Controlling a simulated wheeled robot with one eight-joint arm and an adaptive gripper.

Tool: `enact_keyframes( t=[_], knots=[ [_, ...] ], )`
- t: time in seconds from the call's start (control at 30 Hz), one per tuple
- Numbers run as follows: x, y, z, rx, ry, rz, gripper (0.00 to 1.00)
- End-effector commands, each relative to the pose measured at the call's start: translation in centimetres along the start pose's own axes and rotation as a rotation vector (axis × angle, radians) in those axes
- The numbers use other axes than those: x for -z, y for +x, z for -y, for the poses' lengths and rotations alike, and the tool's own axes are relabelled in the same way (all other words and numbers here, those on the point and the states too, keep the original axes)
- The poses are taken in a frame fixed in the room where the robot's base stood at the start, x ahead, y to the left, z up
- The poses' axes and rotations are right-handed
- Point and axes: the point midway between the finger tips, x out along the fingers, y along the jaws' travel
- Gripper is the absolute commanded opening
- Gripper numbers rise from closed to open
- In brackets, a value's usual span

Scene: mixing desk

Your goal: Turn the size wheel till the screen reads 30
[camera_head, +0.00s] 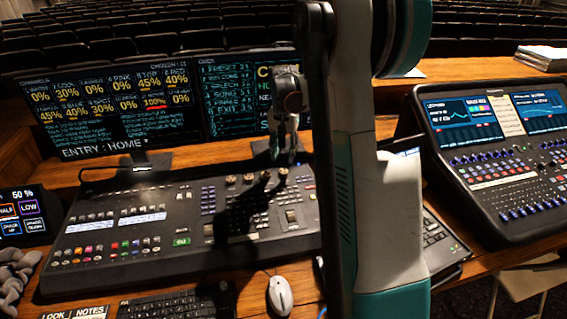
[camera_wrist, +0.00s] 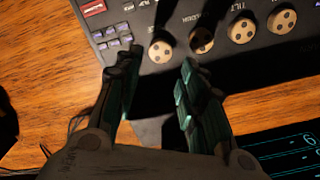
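A row of several round tan wheels stands along the back edge of the black mixing desk (camera_head: 190,225). The wrist view shows them close, with the nearest wheel (camera_wrist: 160,50) just beyond and between my fingertips. Which one is the size wheel I cannot tell; one label looks like "TILT". My gripper (camera_wrist: 158,64) is open with nothing between its fingers, and I cannot see it touching the wheel. In the head view my gripper (camera_head: 286,150) points down over the right end of the row.
A second console (camera_head: 500,150) stands at the right. A white mouse (camera_head: 280,295) and a keyboard (camera_head: 175,305) lie in front of the desk. A small screen (camera_head: 22,215) is at the left. The screens stand close behind the wheels.

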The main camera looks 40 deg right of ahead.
Motion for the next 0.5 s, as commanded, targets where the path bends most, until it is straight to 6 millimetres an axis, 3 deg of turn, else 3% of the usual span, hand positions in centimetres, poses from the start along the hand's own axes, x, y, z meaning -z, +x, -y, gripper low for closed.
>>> enact_keyframes(
  t=[0.2, 0.5],
  knots=[
    [0.0, -3.7, 0.0, 0.0, 0.0, 0.0, 0.37],
    [0.0, -5.2, 0.0, 0.0, 0.0, 0.0, 0.37]
  ],
)
